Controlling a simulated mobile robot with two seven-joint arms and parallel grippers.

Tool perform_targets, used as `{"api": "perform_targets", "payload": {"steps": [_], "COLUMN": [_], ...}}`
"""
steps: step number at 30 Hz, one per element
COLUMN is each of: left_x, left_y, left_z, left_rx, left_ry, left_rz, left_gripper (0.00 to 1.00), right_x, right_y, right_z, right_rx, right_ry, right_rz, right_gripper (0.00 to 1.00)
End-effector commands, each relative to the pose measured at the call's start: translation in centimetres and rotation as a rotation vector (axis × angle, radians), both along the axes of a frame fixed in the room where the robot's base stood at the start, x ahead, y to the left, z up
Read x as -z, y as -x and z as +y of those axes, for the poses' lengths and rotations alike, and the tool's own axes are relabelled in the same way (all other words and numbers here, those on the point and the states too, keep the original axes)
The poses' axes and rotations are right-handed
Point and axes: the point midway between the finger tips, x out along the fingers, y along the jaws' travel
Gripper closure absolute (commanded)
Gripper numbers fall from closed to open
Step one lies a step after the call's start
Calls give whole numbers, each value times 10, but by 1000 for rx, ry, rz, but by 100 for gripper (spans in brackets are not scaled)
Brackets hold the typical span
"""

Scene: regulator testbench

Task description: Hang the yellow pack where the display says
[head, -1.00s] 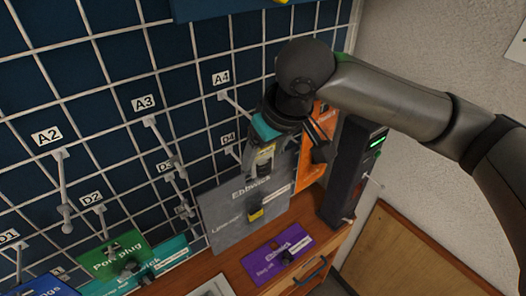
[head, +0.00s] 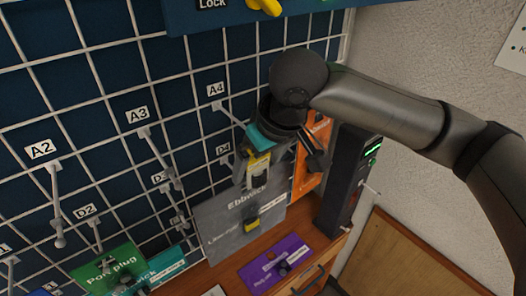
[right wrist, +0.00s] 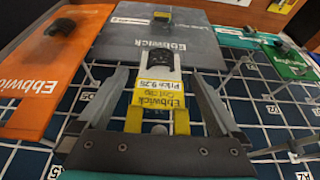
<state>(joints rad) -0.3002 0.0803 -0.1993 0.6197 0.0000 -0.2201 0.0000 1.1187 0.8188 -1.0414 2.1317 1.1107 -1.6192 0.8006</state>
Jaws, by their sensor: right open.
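A small yellow pack (head: 258,164) with a printed Ebbwick price label shows between the fingers of my right gripper (head: 279,165), in front of the wire grid near the A4 hook (head: 232,116). In the right wrist view the yellow pack (right wrist: 160,100) lies between the two spread fingers of my right gripper (right wrist: 160,82), with gaps on both sides. The gripper is open. Whether the pack rests on a hook is hidden. A dark device with a small green-lit display (head: 373,150) stands at the right; its text is too small to read. My left gripper is not seen.
Hooks labelled A2 (head: 55,200), A3 (head: 160,157) and D2 (head: 95,232) stick out of the grid. A grey Ebbwick card (head: 225,232), an orange card (head: 309,165) and a green card (head: 95,272) stand below. A purple card (head: 270,262) lies on the wooden bench.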

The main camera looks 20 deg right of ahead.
Motion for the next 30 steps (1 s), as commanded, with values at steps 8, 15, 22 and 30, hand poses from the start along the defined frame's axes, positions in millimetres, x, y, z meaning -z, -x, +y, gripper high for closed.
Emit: {"api": "perform_targets", "payload": {"steps": [8,15,22,30], "left_x": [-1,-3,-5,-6], "left_y": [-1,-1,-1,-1], "left_z": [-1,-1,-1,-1], "left_rx": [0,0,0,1], "left_ry": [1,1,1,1], "left_rz": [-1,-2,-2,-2], "left_gripper": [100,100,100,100], "right_x": [-42,-96,-130,-140], "right_y": [14,36,50,54], "right_z": [-6,-14,-18,-20], "right_rx": [0,0,0,0], "right_ry": [-1,0,-1,1], "right_rz": [-8,-9,-4,-1], "right_gripper": [0,0,0,0]}}
